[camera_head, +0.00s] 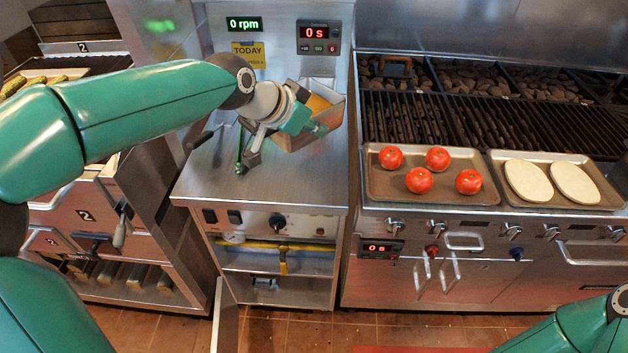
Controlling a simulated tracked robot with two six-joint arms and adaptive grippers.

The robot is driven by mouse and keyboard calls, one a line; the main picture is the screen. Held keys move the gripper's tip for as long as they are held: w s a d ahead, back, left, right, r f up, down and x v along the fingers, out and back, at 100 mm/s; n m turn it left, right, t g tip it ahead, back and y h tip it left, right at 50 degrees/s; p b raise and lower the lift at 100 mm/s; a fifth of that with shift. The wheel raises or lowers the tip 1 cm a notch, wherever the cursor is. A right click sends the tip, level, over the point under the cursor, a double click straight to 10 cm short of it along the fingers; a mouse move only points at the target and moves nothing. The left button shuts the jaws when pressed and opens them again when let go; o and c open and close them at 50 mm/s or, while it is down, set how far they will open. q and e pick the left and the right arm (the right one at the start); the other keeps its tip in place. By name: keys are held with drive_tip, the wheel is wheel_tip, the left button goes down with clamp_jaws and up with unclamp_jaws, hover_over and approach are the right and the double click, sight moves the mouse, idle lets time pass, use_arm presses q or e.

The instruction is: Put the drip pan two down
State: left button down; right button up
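A metal pan (332,113), which I take for drip pan two, is tilted above the back of the steel counter (290,185), with something orange inside. My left gripper (318,131) is at the pan's near wall and appears shut on it; the arm partly hides the pan, and the contact is small.
A tray (378,188) with several tomatoes and a tray (552,202) with two flatbreads lie before the right grill (480,120). The counter's front is clear.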

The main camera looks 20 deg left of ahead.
use_arm(q)
wheel_tip(320, 180, down, 11)
drive_tip(key=shift+w+b, duration=0.1)
drive_tip(key=shift+b, duration=0.35)
wheel_tip(320, 180, down, 4)
drive_tip(key=shift+f+b, duration=0.15)
drive_tip(key=shift+b, duration=0.8)
drive_tip(key=c, duration=1.3)
unclamp_jaws()
drive_tip(key=v, duration=1.2)
drive_tip(key=shift+b, duration=0.4)
